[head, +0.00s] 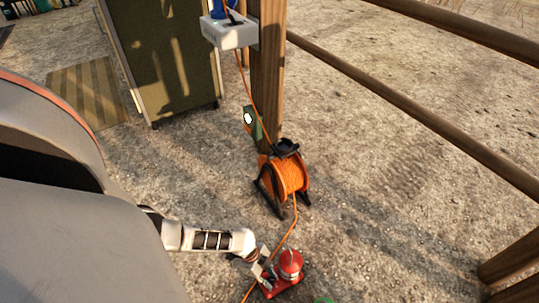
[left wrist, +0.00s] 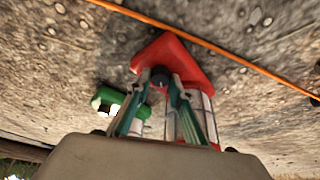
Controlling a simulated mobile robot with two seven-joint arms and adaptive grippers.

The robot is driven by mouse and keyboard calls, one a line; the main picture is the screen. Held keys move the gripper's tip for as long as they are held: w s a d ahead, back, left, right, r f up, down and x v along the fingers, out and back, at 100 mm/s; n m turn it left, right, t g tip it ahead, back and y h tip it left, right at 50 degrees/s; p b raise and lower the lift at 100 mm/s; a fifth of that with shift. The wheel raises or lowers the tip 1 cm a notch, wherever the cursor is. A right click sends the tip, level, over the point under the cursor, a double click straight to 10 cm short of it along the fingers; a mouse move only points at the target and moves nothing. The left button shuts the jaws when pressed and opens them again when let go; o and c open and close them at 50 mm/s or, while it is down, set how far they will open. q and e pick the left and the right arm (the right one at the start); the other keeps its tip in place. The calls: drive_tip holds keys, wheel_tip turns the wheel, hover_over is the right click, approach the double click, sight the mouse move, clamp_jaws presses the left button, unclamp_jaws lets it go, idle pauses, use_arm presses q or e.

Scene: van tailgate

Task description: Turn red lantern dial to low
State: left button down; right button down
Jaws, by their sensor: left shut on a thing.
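The red lantern (head: 290,262) stands on the gravel at the bottom of the head view, below the orange cable reel. In the left wrist view its red base (left wrist: 178,52) and clear glass part show. A small dark dial (left wrist: 159,72) sits on the base. My left gripper (head: 264,275) reaches the lantern from the left. In the left wrist view its two fingertips (left wrist: 160,80) are closed on the dial, one on each side. The dial's markings cannot be read. My right gripper is in neither view.
An orange cable reel (head: 288,177) stands by a wooden post (head: 268,75). Its orange cable runs over the ground past the lantern. A green object (left wrist: 112,97) lies close to the lantern. Wooden rails and open gravel are at the right.

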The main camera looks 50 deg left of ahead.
use_arm(q)
drive_tip(key=m, duration=0.2)
drive_tip(key=m+g, duration=0.1)
drive_tip(key=m, duration=0.1)
drive_tip(key=shift+w+g+h, duration=0.1)
drive_tip(key=shift+g+h, duration=0.2)
drive_tip(key=shift+a+m+g, duration=0.1)
drive_tip(key=shift+m+g, duration=0.3)
drive_tip(key=shift+m, duration=0.5)
drive_tip(key=c, duration=1.8)
unclamp_jaws()
drive_tip(key=shift+f, duration=0.1)
drive_tip(key=shift+v, duration=6.05)
drive_tip(key=shift+w, duration=0.1)
